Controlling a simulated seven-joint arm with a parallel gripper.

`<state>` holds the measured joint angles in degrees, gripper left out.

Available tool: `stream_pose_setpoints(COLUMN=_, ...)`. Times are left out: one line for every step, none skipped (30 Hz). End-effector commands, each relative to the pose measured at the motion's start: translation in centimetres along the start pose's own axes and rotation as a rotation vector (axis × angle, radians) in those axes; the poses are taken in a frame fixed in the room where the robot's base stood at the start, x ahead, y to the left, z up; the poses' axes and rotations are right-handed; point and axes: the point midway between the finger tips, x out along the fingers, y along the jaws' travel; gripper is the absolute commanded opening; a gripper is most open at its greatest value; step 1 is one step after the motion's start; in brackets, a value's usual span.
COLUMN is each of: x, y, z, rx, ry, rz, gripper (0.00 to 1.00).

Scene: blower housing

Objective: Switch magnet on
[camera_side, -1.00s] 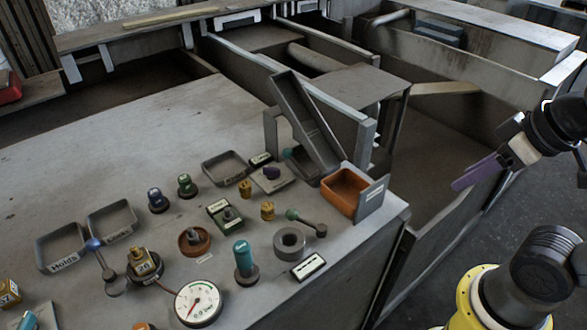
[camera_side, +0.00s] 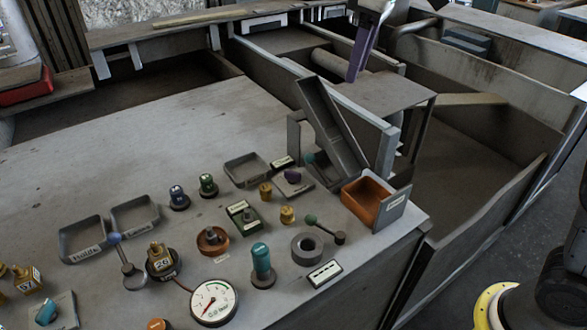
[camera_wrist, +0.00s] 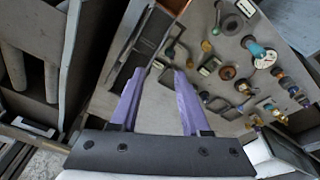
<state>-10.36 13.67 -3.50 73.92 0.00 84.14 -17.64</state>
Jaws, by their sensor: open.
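My gripper (camera_side: 361,55) hangs at the top of the side view, above the grey troughs and well clear of the panel controls. In the wrist view its two purple fingers (camera_wrist: 160,85) are apart with nothing between them. I cannot tell from the small labels which control is the magnet switch.
A tilted grey chute (camera_side: 329,125) rises behind an orange bin (camera_side: 366,203) at the bench's right edge. A grey ring (camera_side: 306,249), a dial gauge (camera_side: 214,302) and labelled trays (camera_side: 83,238) stand among the controls.

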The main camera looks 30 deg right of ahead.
Motion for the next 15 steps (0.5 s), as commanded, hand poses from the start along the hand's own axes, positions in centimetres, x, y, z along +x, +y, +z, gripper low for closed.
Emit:
stream_pose_setpoints(x=1.7, y=-0.2, z=-1.8, rx=-0.021, ry=-0.024, rz=-0.011, gripper=0.46)
stream_pose_setpoints(x=2.5, y=-0.3, z=-2.8, rx=-0.032, ry=-0.037, rz=-0.017, gripper=0.46)
stream_pose_setpoints(x=3.8, y=-0.5, z=-3.9, rx=-0.046, ry=-0.052, rz=-0.023, gripper=0.46)
stream_pose_setpoints(x=4.7, y=-0.7, z=-4.7, rx=-0.055, ry=-0.063, rz=-0.028, gripper=0.46)
stream_pose_setpoints(x=5.7, y=-0.9, z=-5.5, rx=-0.063, ry=-0.075, rz=-0.033, gripper=0.46)
stream_pose_setpoints(x=7.0, y=-1.2, z=-6.3, rx=-0.073, ry=-0.089, rz=-0.039, gripper=0.46)
stream_pose_setpoints(x=8.0, y=-1.4, z=-6.9, rx=-0.079, ry=-0.099, rz=-0.043, gripper=0.46)
stream_pose_setpoints(x=9.0, y=-1.6, z=-7.4, rx=-0.085, ry=-0.109, rz=-0.047, gripper=0.46)
stream_pose_setpoints(x=10.2, y=-1.9, z=-7.9, rx=-0.093, ry=-0.122, rz=-0.052, gripper=0.46)
stream_pose_setpoints(x=11.0, y=-2.2, z=-8.1, rx=-0.098, ry=-0.134, rz=-0.055, gripper=0.46)
stream_pose_setpoints(x=11.8, y=-2.4, z=-8.3, rx=-0.103, ry=-0.145, rz=-0.059, gripper=0.46)
stream_pose_setpoints(x=12.8, y=-2.7, z=-8.4, rx=-0.108, ry=-0.161, rz=-0.064, gripper=0.46)
stream_pose_setpoints(x=13.3, y=-2.9, z=-8.4, rx=-0.111, ry=-0.172, rz=-0.067, gripper=0.46)
stream_pose_setpoints(x=13.8, y=-3.0, z=-8.3, rx=-0.114, ry=-0.18, rz=-0.07, gripper=0.46)
stream_pose_setpoints(x=14.3, y=-3.2, z=-8.3, rx=-0.117, ry=-0.188, rz=-0.072, gripper=0.46)
